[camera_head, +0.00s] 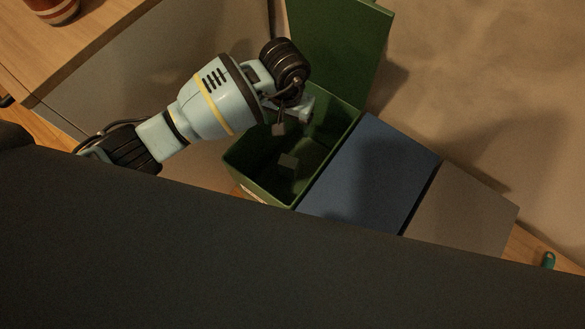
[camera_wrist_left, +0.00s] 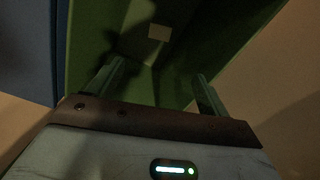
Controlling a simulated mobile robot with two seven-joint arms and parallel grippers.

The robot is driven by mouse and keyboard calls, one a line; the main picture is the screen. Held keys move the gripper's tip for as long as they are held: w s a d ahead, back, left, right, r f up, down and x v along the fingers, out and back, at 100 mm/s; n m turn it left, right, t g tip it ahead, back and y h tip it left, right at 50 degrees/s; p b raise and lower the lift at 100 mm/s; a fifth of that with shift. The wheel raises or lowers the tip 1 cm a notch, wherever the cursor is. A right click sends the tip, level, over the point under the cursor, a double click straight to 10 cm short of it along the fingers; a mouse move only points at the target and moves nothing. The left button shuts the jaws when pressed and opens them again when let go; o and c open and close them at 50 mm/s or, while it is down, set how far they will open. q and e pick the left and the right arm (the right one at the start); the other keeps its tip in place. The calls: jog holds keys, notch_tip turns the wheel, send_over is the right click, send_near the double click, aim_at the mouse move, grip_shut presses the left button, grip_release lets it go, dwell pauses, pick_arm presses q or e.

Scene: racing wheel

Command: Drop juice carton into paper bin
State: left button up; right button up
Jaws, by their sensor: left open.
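A green bin (camera_head: 262,187) stands with its lid (camera_head: 340,40) raised. In the left wrist view its green wall (camera_wrist_left: 84,50) fills much of the upper picture. A pale patch (camera_wrist_left: 158,32) shows inside the bin in the left wrist view too. Its markings are too dark to read. My left gripper (camera_head: 291,118) is over the bin opening. Its two fingers are apart with nothing between them (camera_wrist_left: 156,88). My right gripper is not in view.
A closed blue-lidded bin (camera_head: 365,170) stands right of the green one, then a closed grey-brown one (camera_head: 460,210). A wooden counter (camera_head: 95,25) at upper left carries a red striped container (camera_head: 52,10). A small green thing (camera_head: 548,260) is at far right.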

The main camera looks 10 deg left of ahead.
pick_arm(q)
notch_tip(320, 180, up, 8)
jog(key=p, duration=0.4)
jog(key=shift+f+p, duration=0.15)
jog(key=shift+p, duration=0.25)
